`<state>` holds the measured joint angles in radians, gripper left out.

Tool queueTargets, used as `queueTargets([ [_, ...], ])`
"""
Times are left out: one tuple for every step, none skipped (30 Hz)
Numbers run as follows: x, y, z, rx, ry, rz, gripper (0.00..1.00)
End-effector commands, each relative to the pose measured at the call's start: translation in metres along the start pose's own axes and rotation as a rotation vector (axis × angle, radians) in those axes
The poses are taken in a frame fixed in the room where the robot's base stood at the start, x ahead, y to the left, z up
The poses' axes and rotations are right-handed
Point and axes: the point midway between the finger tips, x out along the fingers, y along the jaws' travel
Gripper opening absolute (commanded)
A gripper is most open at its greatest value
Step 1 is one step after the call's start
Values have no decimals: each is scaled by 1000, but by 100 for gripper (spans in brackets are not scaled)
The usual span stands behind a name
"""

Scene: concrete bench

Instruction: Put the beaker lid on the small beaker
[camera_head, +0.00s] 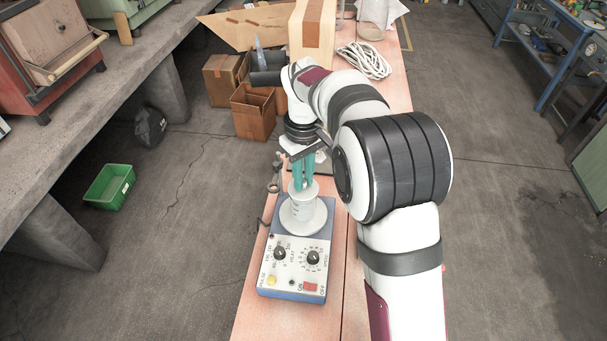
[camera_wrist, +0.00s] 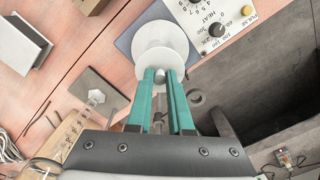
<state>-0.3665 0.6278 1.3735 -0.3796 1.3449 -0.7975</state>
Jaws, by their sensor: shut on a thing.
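My gripper (camera_head: 303,177) has teal fingers and points down over the hotplate. It is shut on the knob of the pale round beaker lid (camera_head: 300,187). The lid also shows in the wrist view (camera_wrist: 165,47), its knob between my fingertips (camera_wrist: 160,80). The small beaker (camera_head: 302,209) stands upright on the white round top of the hotplate (camera_head: 293,283), right under the lid. I cannot tell whether the lid touches its rim. In the wrist view the beaker is mostly hidden by the lid.
The hotplate's knobs face the bench's near end. A graduated cylinder with a hexagonal base (camera_wrist: 95,97) stands near my gripper. A clamp (camera_head: 275,174) is at the bench's left edge. Coiled white cable (camera_head: 364,60) and a cardboard box (camera_head: 312,32) lie farther back.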

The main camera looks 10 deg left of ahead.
Motion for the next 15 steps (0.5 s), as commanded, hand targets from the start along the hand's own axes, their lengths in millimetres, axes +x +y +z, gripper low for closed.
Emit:
queueTargets([
  [1,0,0,0,0,0,0],
  [2,0,0,0,-1,0,0],
  [2,0,0,0,0,0,0],
  [2,0,0,0,0,0,0],
  [2,0,0,0,0,0,0],
  [2,0,0,0,0,0,0],
  [2,0,0,0,0,0,0],
  [2,0,0,0,0,0,0],
  [2,0,0,0,0,0,0],
  [2,0,0,0,0,0,0],
  [2,0,0,0,0,0,0],
  [3,0,0,1,-1,-1,0],
  [3,0,0,1,-1,-1,0],
  [4,0,0,1,-1,-1,0],
  [5,0,0,1,-1,-1,0],
])
